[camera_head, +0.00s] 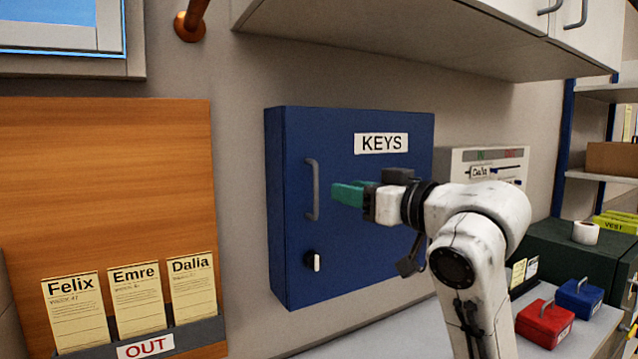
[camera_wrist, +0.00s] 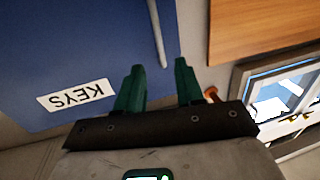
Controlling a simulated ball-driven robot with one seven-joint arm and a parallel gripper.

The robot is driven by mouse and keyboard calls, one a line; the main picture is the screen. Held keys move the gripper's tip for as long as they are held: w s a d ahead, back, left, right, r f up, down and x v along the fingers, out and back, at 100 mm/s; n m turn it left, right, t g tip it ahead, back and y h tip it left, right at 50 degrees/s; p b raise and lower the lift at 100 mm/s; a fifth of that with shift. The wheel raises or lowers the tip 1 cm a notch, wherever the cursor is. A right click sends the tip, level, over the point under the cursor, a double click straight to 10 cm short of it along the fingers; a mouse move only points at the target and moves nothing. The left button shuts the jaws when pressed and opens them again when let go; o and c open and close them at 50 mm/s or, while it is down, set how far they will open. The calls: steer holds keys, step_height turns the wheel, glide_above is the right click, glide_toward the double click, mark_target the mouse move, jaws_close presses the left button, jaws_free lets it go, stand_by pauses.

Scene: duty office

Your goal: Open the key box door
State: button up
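The blue key box (camera_head: 385,235) hangs on the wall with its door shut and a white KEYS label (camera_head: 381,143). A grey vertical bar handle (camera_head: 312,190) is on the left side of the door. A small knob with a white lever (camera_head: 314,262) sits below the handle. My gripper (camera_head: 346,192) has green fingers and is in front of the door, right of the handle in the head view. In the wrist view its fingers (camera_wrist: 158,66) are apart and empty. The handle (camera_wrist: 157,32) appears in line with the gap between them, beyond the tips.
A wooden board (camera_head: 110,180) with named cards in an OUT holder (camera_head: 146,346) is left of the box. A cabinet (camera_head: 400,35) overhangs above. A red box (camera_head: 545,322) and a blue box (camera_head: 579,298) stand on the counter at right. Wall between board and key box is bare.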

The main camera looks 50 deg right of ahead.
mark_target(317, 184)
steer(key=w, duration=0.2)
steer(key=w+p, duration=0.1)
steer(key=w, duration=0.5)
steer(key=shift+w+d+p, duration=0.15)
steer(key=shift+d+p, duration=0.15)
steer(key=shift+d, duration=0.05)
steer(key=shift+c, duration=0.3)
jaws_close()
stand_by(0.6)
